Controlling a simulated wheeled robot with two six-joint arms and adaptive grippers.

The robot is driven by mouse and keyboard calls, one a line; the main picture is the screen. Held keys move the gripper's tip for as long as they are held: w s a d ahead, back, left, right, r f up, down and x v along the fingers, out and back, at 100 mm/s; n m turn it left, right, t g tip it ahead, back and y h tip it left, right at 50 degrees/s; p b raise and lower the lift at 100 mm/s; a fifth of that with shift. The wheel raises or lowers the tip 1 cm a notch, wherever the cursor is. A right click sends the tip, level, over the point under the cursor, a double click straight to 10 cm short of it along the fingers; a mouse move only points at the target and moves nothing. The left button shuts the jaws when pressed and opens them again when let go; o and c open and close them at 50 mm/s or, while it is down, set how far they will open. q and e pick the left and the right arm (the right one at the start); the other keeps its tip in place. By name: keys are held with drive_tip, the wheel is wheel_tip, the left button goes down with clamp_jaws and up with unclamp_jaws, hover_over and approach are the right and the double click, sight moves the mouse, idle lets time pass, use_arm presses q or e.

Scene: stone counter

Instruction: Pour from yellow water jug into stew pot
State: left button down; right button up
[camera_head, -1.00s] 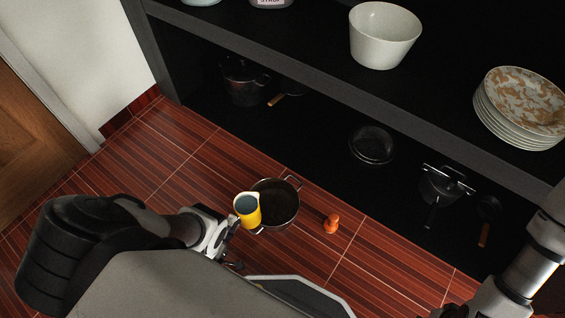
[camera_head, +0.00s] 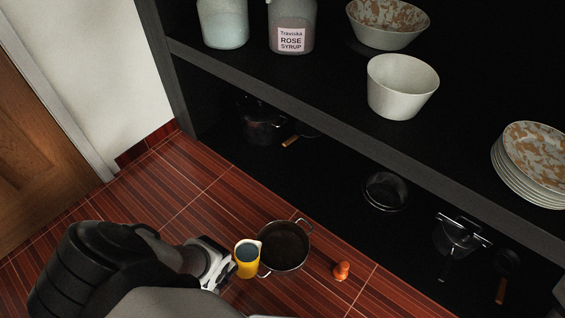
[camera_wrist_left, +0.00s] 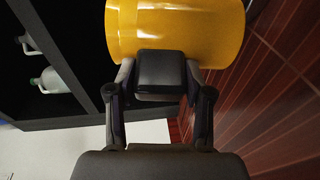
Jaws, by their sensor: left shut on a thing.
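The yellow water jug (camera_head: 246,261) is held beside the left edge of the stew pot (camera_head: 285,246), its open top showing a blue-grey inside. My left gripper (camera_head: 229,266) is shut on the jug; the left wrist view shows the yellow jug body (camera_wrist_left: 180,28) at the fingers. The jug looks about upright in the head view. The dark pot has two metal handles and a dark inside, and it appears to stand on the red-brown tiled floor. I cannot tell the height of the jug over the floor. My right gripper is not in view.
A small orange object (camera_head: 341,270) lies right of the pot. Black shelving holds a white bowl (camera_head: 402,88), stacked plates (camera_head: 530,165), bottles (camera_head: 292,27) and dark pans (camera_head: 385,191). A white wall (camera_head: 85,75) and wooden door (camera_head: 38,165) stand at left.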

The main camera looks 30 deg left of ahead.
sight(241, 263)
use_arm(q)
drive_tip(key=shift+w+r+g, duration=0.2)
drive_tip(key=shift+r+g, duration=0.1)
drive_tip(key=shift+r, duration=0.05)
drive_tip(key=shift+w+d+r+g+b, duration=0.2)
drive_tip(key=shift+w+r+g+b, duration=0.05)
drive_tip(key=shift+w+g+b, duration=0.15)
drive_tip(key=shift+w+m+b, duration=0.15)
drive_tip(key=shift+m+b, duration=0.15)
drive_tip(key=shift+w+d+r+g, duration=0.1)
drive_tip(key=shift+w+r+g, duration=0.05)
drive_tip(key=shift+r+g, duration=0.3)
drive_tip(key=shift+w+d+r+g+b, duration=0.1)
drive_tip(key=shift+w+g+b, duration=0.15)
drive_tip(key=shift+b, duration=0.5)
